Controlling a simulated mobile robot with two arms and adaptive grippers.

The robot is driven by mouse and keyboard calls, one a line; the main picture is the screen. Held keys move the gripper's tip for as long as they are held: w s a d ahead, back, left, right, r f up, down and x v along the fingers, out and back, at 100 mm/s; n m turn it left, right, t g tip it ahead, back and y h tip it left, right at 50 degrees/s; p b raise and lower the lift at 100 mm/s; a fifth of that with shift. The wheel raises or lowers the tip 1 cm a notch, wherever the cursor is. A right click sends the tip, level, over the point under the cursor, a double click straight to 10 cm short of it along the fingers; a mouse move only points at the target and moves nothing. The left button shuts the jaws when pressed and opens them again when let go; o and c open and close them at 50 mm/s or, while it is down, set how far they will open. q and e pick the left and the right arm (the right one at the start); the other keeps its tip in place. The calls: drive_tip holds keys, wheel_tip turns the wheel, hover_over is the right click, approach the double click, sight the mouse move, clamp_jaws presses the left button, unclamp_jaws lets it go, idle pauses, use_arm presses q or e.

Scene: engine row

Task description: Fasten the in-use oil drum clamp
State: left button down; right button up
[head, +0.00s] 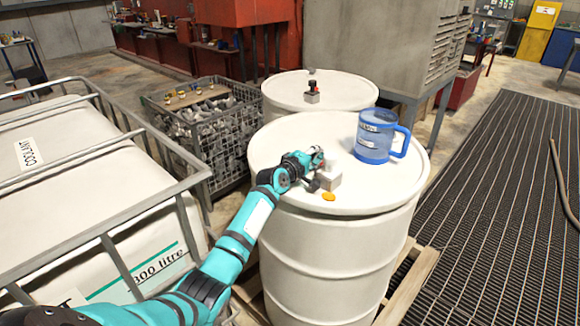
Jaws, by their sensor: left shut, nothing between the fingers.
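A white drum (330,250) stands in front, with a small grey clamp block (329,181) on its lid. My left gripper (316,168) is at the left side of this block, low over the lid; it is shut with nothing between its fingers. It partly hides the block's upper part, and I cannot tell whether they touch. A second white drum (345,93) behind has a grey block with a dark and red knob (312,92) on top. My right gripper is not in view.
A blue-handled jug (374,140) stands on the front lid, right of the block. A wire crate of metal parts (217,140) is behind left. A caged coolant tank (90,180) fills the left. Dark floor grating (490,200) lies open at right.

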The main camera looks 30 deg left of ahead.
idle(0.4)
use_arm(q)
drive_tip(key=shift+s, duration=0.3)
drive_tip(key=s, duration=0.3)
drive_tip(key=s+r, duration=0.1)
drive_tip(key=s, duration=0.7)
drive_tip(key=shift+s+a+r, duration=0.15)
drive_tip(key=shift+a+r, duration=0.15)
drive_tip(key=shift+a, duration=0.05)
